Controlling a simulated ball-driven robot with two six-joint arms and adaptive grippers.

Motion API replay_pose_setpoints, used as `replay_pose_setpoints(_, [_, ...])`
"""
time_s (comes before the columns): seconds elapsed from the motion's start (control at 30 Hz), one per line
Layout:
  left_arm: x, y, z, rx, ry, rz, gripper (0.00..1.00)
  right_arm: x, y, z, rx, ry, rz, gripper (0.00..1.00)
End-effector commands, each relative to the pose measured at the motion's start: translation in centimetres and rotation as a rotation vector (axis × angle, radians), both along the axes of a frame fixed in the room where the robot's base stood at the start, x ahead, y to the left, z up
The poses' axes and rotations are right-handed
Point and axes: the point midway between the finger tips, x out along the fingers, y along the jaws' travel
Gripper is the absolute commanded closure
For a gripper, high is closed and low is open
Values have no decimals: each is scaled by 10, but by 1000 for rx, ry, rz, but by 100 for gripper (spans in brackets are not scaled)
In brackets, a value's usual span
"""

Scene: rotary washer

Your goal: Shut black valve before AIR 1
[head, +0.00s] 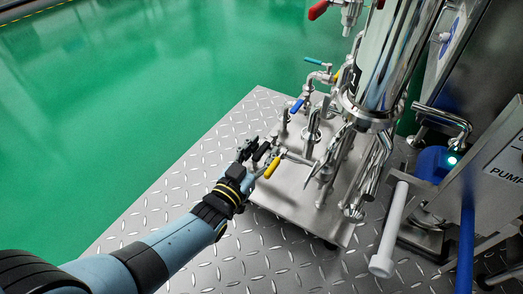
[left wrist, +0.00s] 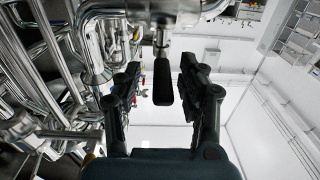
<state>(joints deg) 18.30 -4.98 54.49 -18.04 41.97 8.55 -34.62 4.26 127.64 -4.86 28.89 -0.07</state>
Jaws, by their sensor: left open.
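The black valve handle (head: 261,151) is at the near left side of the steel pipe assembly. My left gripper (head: 255,156) is right at it, reaching in from the lower left. In the left wrist view the black handle (left wrist: 163,84) hangs from a steel fitting between the two fingers of the open left gripper (left wrist: 160,92). There is a visible gap on both sides of the handle. Part of the valve body is hidden behind the gripper in the head view. No AIR 1 label can be read. My right gripper is not in view.
A yellow handle (head: 272,168) is close beside the gripper. A blue handle (head: 297,106), a teal handle (head: 313,61) and a red handle (head: 318,9) are farther back. A large steel cylinder (head: 388,60) stands to the right. The green floor (head: 130,90) at left is clear.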

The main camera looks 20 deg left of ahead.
Motion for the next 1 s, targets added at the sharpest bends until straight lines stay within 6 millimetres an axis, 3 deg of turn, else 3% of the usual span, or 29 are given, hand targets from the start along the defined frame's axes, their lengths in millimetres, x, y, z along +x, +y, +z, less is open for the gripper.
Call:
replay_pose_setpoints(0.17, [-8,2,0,0,1,0,60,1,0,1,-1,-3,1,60])
replay_pose_setpoints(0.57, [-68,13,0,0,1,-1,60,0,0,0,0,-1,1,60])
replay_pose_setpoints(1.0, [-73,14,0,0,0,-1,60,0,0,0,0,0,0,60])
